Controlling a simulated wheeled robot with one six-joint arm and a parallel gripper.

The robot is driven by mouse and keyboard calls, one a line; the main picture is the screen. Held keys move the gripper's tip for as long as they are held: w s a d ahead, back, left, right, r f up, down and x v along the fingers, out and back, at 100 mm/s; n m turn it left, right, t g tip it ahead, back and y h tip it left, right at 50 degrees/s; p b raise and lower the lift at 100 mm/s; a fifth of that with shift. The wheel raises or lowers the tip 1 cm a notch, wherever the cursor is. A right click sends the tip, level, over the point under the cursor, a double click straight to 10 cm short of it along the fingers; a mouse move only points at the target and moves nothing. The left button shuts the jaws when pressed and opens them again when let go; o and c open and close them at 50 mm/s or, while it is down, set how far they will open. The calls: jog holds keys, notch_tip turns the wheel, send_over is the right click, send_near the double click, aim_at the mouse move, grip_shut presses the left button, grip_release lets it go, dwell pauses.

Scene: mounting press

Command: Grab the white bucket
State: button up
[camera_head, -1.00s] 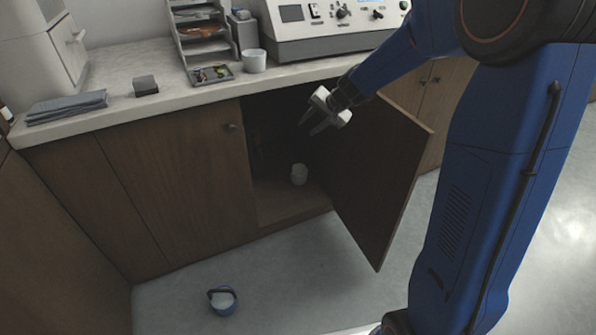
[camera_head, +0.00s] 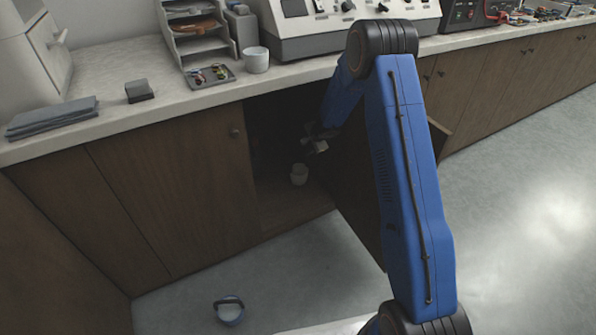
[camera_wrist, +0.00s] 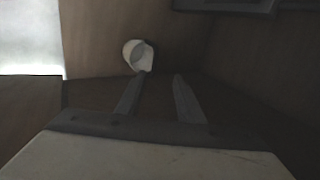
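A small white bucket (camera_head: 299,174) stands on the floor of the open, dark cabinet under the counter. In the wrist view the white bucket (camera_wrist: 138,55) lies just beyond the fingertips, slightly left of the middle. My gripper (camera_head: 312,146) is inside the cabinet opening, above and a little right of the bucket. In the wrist view my gripper (camera_wrist: 161,76) has its two fingers apart with nothing between them. I cannot tell whether the left fingertip touches the bucket.
The open cabinet door (camera_head: 356,200) stands to the right, partly behind my arm. A blue bucket (camera_head: 230,311) with a dark handle is on the floor in front. The counter (camera_head: 190,101) above holds a white cup (camera_head: 256,60), a parts tray (camera_head: 209,75) and a machine.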

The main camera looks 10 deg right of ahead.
aim_at(298, 161)
jog(key=x, duration=1.3)
jog(key=d+x, duration=0.1)
jog(key=x, duration=0.5)
jog(key=shift+s+f, duration=0.25)
jog(key=shift+f, duration=0.4)
jog(key=shift+c, duration=0.7)
grip_shut()
